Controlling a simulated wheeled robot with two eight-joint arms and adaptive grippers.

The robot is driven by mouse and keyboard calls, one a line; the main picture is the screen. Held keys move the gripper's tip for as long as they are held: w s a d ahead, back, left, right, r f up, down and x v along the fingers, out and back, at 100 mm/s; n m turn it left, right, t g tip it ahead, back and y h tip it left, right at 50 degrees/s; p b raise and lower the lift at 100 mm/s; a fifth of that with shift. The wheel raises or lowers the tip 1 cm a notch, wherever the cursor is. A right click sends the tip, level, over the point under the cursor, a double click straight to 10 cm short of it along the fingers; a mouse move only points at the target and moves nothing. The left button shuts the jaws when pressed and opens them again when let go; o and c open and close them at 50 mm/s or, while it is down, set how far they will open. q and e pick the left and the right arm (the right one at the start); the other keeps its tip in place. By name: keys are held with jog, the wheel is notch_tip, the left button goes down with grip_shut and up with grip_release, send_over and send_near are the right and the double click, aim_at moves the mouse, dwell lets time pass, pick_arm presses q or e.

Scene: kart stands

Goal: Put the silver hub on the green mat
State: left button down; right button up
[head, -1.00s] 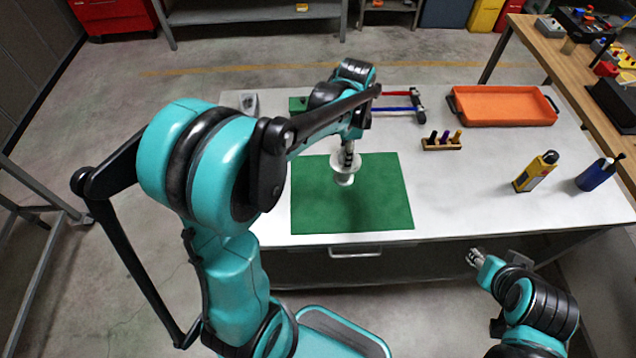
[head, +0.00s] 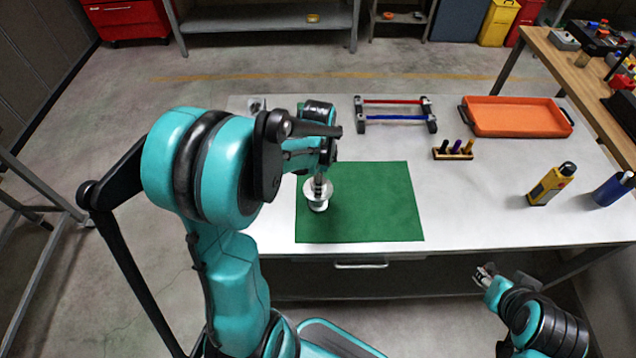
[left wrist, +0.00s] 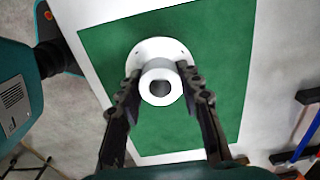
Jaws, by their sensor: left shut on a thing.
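The silver hub (head: 318,205) is a pale flanged cylinder at the left part of the green mat (head: 380,205). My left gripper (head: 319,183) is shut on the hub from above. In the left wrist view the hub (left wrist: 160,85) sits between the two fingers, its bored end facing the camera and its wide flange beyond, with the green mat (left wrist: 215,110) behind it. I cannot tell whether the hub touches the mat or hangs just above it. My right gripper (head: 484,273) is in front of the table's edge, low and apart from the hub; its jaws are too small to judge.
The white table (head: 465,215) also holds an orange tray (head: 518,117), a rack with red and blue bars (head: 395,117), a small wooden block with pegs (head: 453,151), a yellow bottle (head: 551,184) and a blue bottle (head: 613,188). The tabletop right of the mat is mostly clear.

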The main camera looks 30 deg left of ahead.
pick_arm(q)
jog(key=shift+s, duration=0.1)
jog(key=c, duration=1.4)
grip_release()
jog(key=shift+f, duration=0.1)
jog(key=shift+c, duration=0.2)
jog(key=o, duration=0.4)
